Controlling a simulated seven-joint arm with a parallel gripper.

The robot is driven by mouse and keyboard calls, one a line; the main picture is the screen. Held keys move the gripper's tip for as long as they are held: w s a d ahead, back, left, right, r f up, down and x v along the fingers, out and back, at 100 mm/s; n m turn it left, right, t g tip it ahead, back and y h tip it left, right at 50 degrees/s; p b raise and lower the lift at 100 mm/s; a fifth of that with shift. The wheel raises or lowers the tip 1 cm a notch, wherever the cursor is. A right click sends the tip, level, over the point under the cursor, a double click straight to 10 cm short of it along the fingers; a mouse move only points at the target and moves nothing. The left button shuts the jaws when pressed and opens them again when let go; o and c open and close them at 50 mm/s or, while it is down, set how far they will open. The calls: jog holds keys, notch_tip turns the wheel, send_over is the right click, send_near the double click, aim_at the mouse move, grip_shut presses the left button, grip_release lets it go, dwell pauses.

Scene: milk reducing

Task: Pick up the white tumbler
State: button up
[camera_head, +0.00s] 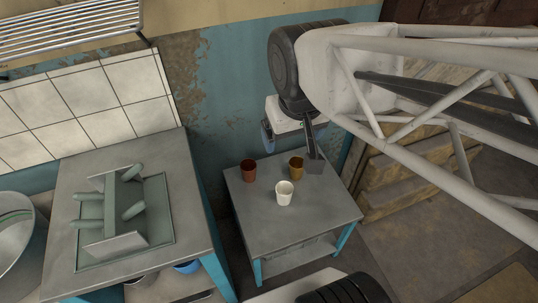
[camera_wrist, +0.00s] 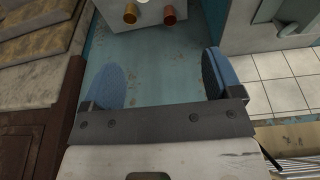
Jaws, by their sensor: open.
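The white tumbler (camera_head: 285,192) stands upright on a small grey metal table (camera_head: 325,217) in the head view. It is the nearest of three cups there and is apart from the others. My gripper (camera_head: 268,136) is above and behind the far edge of the table, away from the tumbler. In the wrist view my gripper (camera_wrist: 163,78) is open, with two blue pads wide apart and nothing between them. The far finger is mostly hidden in the head view.
A red-brown cup (camera_head: 248,170) and an amber cup (camera_head: 296,169) stand behind the tumbler. A larger table (camera_head: 185,215) with a green rack (camera_head: 121,210) stands left. The small table's front is clear.

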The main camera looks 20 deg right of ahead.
jog(key=shift+o, duration=1.1)
jog(key=w+d+f+n+g+h, duration=0.1)
jog(key=w+d+f+n+h, duration=0.3)
jog(key=f, duration=0.4)
jog(key=w+d+f+n+g+h, duration=0.1)
jog(key=w+f+n+h, duration=0.25)
jog(key=w+f, duration=0.4)
jog(key=w+d+f+n+g+h, duration=0.1)
jog(key=w+d+f+n+h, duration=0.25)
jog(key=f, duration=0.65)
jog(key=w+a+f+n+t, duration=0.1)
jog(key=f+n+t, duration=0.3)
jog(key=f, duration=0.9)
jog(key=w+a+f+n+t, duration=0.1)
jog(key=a+f+n+t, duration=0.2)
jog(key=f+n, duration=0.7)
notch_tip(320, 180, down, 3)
jog(key=shift+w+a+f+t, duration=0.15)
jog(key=shift+w+a+t, duration=0.05)
jog(key=shift+t, duration=0.4)
